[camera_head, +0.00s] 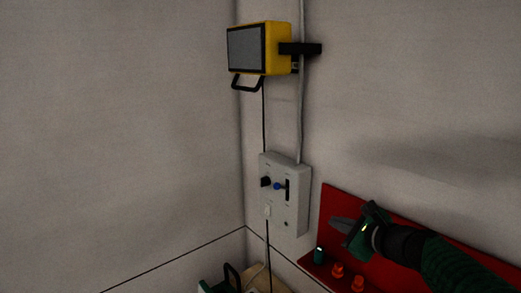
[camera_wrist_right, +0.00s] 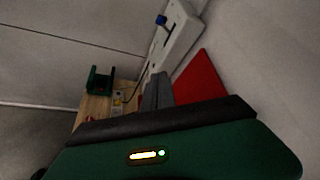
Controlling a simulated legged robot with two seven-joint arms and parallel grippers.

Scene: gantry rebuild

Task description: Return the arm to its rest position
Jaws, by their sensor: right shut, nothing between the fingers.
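My right arm comes in from the lower right in the head view. Its green and black gripper (camera_head: 345,226) is shut and empty, in front of the red panel (camera_head: 335,201) and pointing left. In the right wrist view the grey fingers of the right gripper (camera_wrist_right: 157,92) are together with nothing between them. The gripper is apart from the grey control box (camera_head: 298,178), which is to its upper left in the head view. My left gripper is not in view.
A yellow work lamp (camera_head: 276,48) is mounted high near the wall corner. Orange items (camera_head: 338,270) and a small green item (camera_head: 319,255) sit along the red panel's bottom. A wooden surface (camera_wrist_right: 92,112) holds a dark green object (camera_wrist_right: 98,80). The left wall is bare.

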